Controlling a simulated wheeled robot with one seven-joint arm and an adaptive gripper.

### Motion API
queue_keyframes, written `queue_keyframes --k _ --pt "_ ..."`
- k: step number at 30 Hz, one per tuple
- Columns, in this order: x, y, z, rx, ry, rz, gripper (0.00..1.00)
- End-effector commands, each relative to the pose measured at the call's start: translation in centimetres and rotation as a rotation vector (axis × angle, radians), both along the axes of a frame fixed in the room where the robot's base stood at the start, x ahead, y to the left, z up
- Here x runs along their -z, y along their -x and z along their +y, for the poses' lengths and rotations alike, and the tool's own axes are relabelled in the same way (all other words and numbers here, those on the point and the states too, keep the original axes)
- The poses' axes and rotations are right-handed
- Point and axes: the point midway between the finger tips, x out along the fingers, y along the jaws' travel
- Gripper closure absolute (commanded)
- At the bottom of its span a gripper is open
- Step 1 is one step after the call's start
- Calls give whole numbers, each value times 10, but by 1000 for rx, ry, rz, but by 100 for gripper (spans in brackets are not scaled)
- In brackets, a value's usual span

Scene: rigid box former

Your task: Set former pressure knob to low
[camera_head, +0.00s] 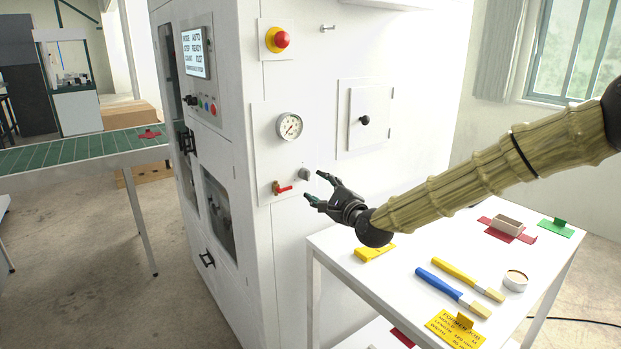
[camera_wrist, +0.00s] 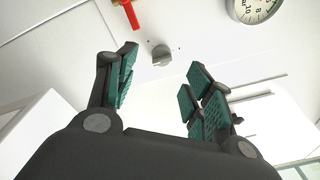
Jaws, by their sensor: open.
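The grey pressure knob (camera_head: 304,174) sits on the white panel of the box former (camera_head: 262,215), below a round pressure gauge (camera_head: 289,126). My gripper (camera_head: 314,184) is open and empty, close to the panel, its fingertips just right of and below the knob in the head view. In the wrist view, the knob (camera_wrist: 161,54) shows beyond the gap between the green-padded fingers of my gripper (camera_wrist: 158,75), apart from them. The knob's pointer setting is too small to tell. The gauge (camera_wrist: 254,8) is partly cut off in the wrist view.
A red-handled valve (camera_head: 281,188) is just left of the knob. A red emergency button (camera_head: 281,40) and small hatch (camera_head: 365,118) are higher. A white table (camera_head: 400,285) with brushes, a tin and a box stands below my arm. A green conveyor (camera_head: 85,148) is at left.

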Motion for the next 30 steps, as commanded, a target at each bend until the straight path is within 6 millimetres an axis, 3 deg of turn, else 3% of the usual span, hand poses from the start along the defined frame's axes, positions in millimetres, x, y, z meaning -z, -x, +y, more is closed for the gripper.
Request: queue_keyframes --k 18,30 --pt "-1 -72 36 5 1 1 48" --pt "0 -82 42 5 0 0 48"
